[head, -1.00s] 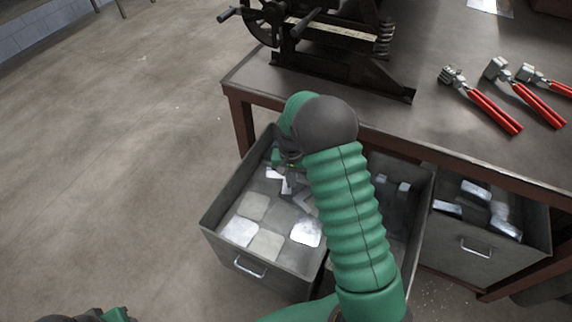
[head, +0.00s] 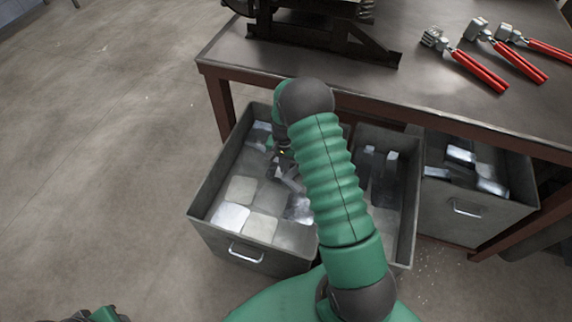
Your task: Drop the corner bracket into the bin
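My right arm reaches down over the left open metal bin (head: 205,190). Its gripper (head: 284,158) is low over the bin's interior, largely hidden behind my own wrist. I cannot tell whether its fingers are open or shut. A small bent bright metal piece, perhaps the corner bracket (head: 287,173), shows just below the gripper. I cannot tell whether it is held or lies among the other pieces. My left gripper (head: 103,315) is only partly in view at the bottom left edge, and its fingers cannot be made out.
The left bin holds several flat square metal plates (head: 241,189). A middle bin (head: 404,220) and a right bin (head: 450,220) hold more metal pieces. The floor at left is clear.

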